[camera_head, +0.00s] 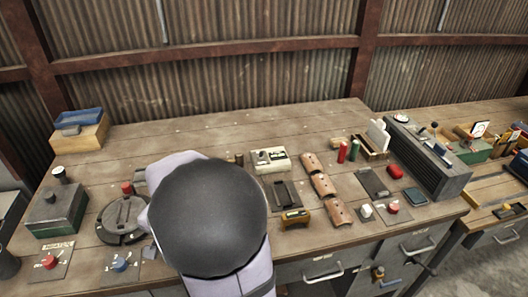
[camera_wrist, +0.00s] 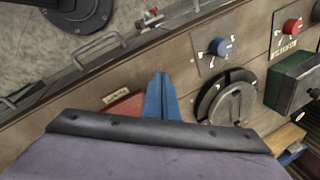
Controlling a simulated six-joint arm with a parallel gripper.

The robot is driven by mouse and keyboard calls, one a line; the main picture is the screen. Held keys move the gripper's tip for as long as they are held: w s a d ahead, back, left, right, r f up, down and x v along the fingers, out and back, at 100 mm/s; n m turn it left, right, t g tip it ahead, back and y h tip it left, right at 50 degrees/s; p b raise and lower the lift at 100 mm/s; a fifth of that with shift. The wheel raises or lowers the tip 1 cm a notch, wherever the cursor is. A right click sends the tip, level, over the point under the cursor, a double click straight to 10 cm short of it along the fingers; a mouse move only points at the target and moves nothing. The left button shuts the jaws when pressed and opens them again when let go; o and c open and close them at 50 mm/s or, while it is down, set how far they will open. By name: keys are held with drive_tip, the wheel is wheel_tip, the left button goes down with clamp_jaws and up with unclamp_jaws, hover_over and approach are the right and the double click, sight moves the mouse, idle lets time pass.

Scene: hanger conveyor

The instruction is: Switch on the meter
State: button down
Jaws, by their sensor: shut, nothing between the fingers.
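No label that I can read names the meter. A cream box (camera_head: 270,160) with a dark panel on the bench may be it, but I cannot tell. A blue knob on a plate (camera_head: 121,264) and a red knob on a plate (camera_head: 50,262) sit at the front left; the wrist view also shows the blue knob (camera_wrist: 221,47) and the red knob (camera_wrist: 292,26). My gripper (camera_wrist: 161,78) is shut and empty, its blue fingers together, left of a dark round device (camera_wrist: 232,103). In the head view my arm hides the fingers.
A green-based box (camera_head: 57,208) stands at left. Brown curved pieces (camera_head: 323,187), a red-knob plate (camera_head: 391,208) and a large grey unit (camera_head: 430,155) are at right. A red item (camera_wrist: 127,106) lies beside my fingers. The back of the bench is mostly clear.

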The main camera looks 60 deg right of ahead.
sight(261, 154)
drive_tip(key=d+r+m, duration=0.1)
drive_tip(key=d+m, duration=0.2)
drive_tip(key=d, duration=0.1)
drive_tip(key=w+d+r+m+t+h+p, duration=0.1)
drive_tip(key=d+m, duration=0.2)
drive_tip(key=d, duration=0.1)
drive_tip(key=w+d+r+m, duration=0.1)
drive_tip(key=d+m, duration=0.2)
drive_tip(key=m, duration=0.1)
drive_tip(key=shift+d+t, duration=0.3)
drive_tip(key=shift+d, duration=0.1)
drive_tip(key=s+d+r+m+h+p, duration=0.1)
drive_tip(key=s+d+r+m+h, duration=0.1)
drive_tip(key=s+d+m, duration=0.3)
drive_tip(key=s+d+r+m+h+p, duration=0.2)
drive_tip(key=s+d+m, duration=0.3)
drive_tip(key=d+m, duration=0.9)
drive_tip(key=d+r+h, duration=0.1)
drive_tip(key=d, duration=0.4)
drive_tip(key=shift+s+d+m+t, duration=0.15)
drive_tip(key=shift+s+m+t, duration=0.05)
drive_tip(key=shift+m+t, duration=0.1)
drive_tip(key=shift+f, duration=0.1)
